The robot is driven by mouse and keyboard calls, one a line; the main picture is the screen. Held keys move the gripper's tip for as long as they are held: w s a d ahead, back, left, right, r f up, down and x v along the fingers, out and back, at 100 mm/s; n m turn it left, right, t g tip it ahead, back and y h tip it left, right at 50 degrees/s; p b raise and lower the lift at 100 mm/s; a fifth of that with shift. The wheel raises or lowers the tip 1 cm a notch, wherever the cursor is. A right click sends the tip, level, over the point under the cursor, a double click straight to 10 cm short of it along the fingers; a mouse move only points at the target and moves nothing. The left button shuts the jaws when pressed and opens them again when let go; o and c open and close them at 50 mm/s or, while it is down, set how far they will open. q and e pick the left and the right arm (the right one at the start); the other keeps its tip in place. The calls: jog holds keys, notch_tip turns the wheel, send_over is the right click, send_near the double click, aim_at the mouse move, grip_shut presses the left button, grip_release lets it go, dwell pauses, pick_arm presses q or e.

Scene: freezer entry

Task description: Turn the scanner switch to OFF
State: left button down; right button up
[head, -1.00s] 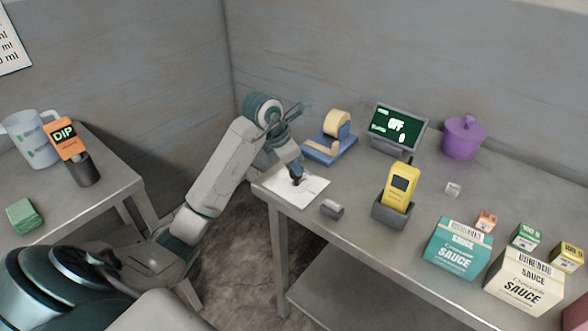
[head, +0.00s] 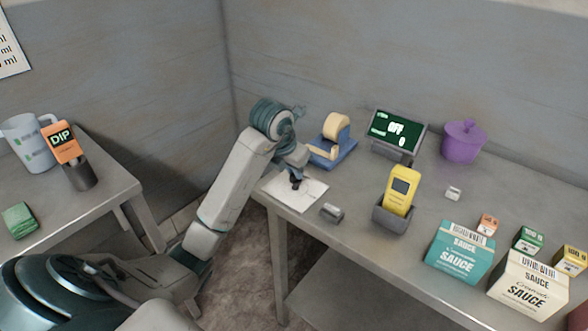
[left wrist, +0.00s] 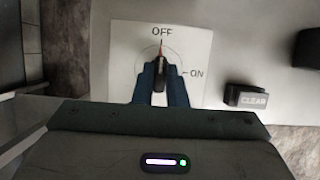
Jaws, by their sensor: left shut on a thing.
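The scanner switch is a black knob (left wrist: 159,70) on a white plate (head: 310,194), printed OFF at the top and ON at the right in the left wrist view. The knob's red pointer is upright and points at OFF. My left gripper (left wrist: 160,74) is shut on the knob, with a blue finger on each side; it also shows over the plate in the head view (head: 296,180). The fingers hide part of the knob. A screen (head: 397,131) behind shows text that looks like OFF. A yellow scanner (head: 401,187) stands in a grey holder (head: 390,218).
A CLEAR button (left wrist: 246,96) sits right of the plate. A tape dispenser (head: 333,148) stands behind it. A purple pot (head: 463,141), a teal sauce carton (head: 460,250) and a white sauce carton (head: 528,287) are farther right. A separate table (head: 110,185) is at left.

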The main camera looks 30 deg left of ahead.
jog(key=shift+s+d, duration=0.1)
pick_arm(q)
jog(key=c, duration=1.5)
grip_release()
jog(key=shift+o, duration=0.2)
pick_arm(e)
jog(key=shift+d, duration=0.3)
jog(key=shift+r, duration=0.1)
